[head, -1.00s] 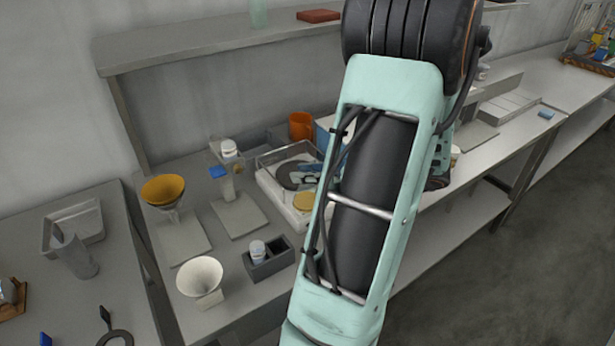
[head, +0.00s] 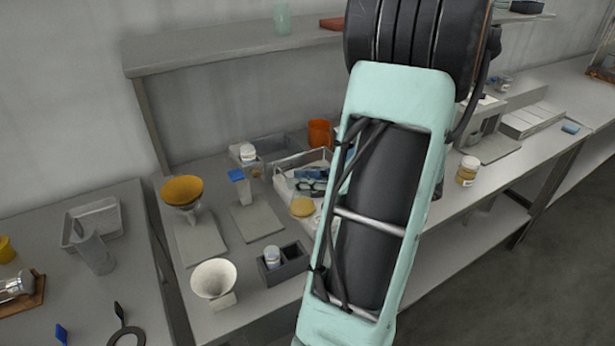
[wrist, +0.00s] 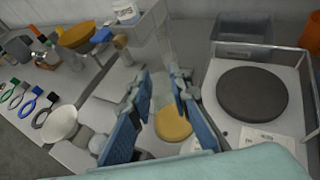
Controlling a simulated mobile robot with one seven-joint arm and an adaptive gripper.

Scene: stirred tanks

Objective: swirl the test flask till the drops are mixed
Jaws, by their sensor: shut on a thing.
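The test flask appears as clear glass with a yellow, even-looking layer low in it (wrist: 172,124); no separate drops can be made out. It also shows in the head view (head: 302,207), left of my forearm. My gripper (wrist: 160,76) has blue-padded fingers on both sides of the flask and is shut on it. In the head view the fingers are small and partly hidden by my arm.
An orange cup (head: 320,132) is behind. A jar (head: 467,170) stands right of my arm.

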